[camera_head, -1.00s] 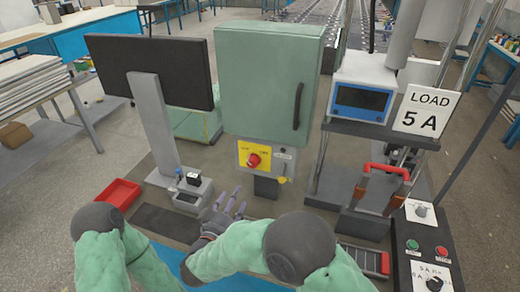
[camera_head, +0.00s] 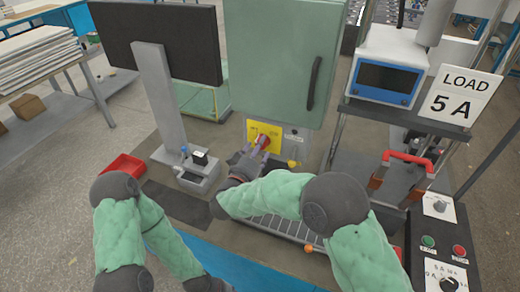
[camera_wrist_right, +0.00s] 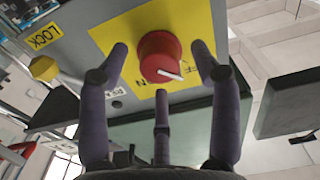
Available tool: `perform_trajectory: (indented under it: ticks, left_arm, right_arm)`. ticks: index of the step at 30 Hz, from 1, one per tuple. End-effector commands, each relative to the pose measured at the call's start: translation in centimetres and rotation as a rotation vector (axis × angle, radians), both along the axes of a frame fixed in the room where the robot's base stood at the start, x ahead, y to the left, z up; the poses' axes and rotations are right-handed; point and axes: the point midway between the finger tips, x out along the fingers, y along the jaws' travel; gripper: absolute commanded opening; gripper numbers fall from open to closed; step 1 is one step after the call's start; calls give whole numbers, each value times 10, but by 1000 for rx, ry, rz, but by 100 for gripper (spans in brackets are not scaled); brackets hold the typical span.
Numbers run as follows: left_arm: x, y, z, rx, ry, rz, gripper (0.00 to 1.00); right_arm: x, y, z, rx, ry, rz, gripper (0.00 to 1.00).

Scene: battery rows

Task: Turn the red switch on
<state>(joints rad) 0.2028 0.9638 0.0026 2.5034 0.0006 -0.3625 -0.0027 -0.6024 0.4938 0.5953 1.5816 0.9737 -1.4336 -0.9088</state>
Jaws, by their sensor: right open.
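The red switch (camera_wrist_right: 160,57) is a round knob with a white pointer line on a yellow plate (camera_wrist_right: 112,37). In the head view the red switch (camera_head: 264,141) sits on the grey panel below the green cabinet, partly covered by my fingers. My right gripper (camera_head: 257,153) reaches up to it from below. In the right wrist view my right gripper (camera_wrist_right: 160,68) is open, with fingers to the left, right and below the knob; no grip on it shows. My left arm is at the lower left of the head view, and its gripper is not visible.
The green cabinet (camera_head: 283,62) stands above the panel. A yellow knob (camera_wrist_right: 43,68) beside a LOCK label is near. A monitor (camera_head: 160,42) on a grey post and a red tray (camera_head: 122,168) are left. A meter (camera_head: 385,78) and a button box (camera_head: 440,245) are right.

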Motion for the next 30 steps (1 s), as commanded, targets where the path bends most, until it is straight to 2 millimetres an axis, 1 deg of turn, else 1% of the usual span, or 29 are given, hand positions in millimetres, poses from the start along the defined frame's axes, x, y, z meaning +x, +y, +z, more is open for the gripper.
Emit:
perform_trajectory:
  ticks: [3,6,14,15,17,18,20,21,30]
  left_arm:
    - [0,0,-4,0,0,0,40]
    - [0,0,-5,0,0,0,40]
    - [0,0,-5,0,0,0,40]
    - [0,0,-5,0,0,0,40]
    - [0,0,-5,0,0,0,40]
    - [0,0,-5,0,0,0,40]
    - [0,0,-5,0,0,0,40]
    - [0,0,-5,0,0,0,40]
    - [0,0,-5,0,0,0,40]
  right_arm:
    - [9,-5,-1,-1,1,-2,64]
    - [13,-6,0,-1,0,-1,64]
    - [14,-6,0,-1,0,0,64]
    - [14,-6,0,-1,0,0,58]
    - [14,-6,0,-1,0,0,41]
    - [14,-6,0,-1,0,0,30]
    - [14,-6,0,-1,0,0,13]
    - [14,-6,0,-1,0,0,8]
    - [14,-6,1,19,-9,0,8]
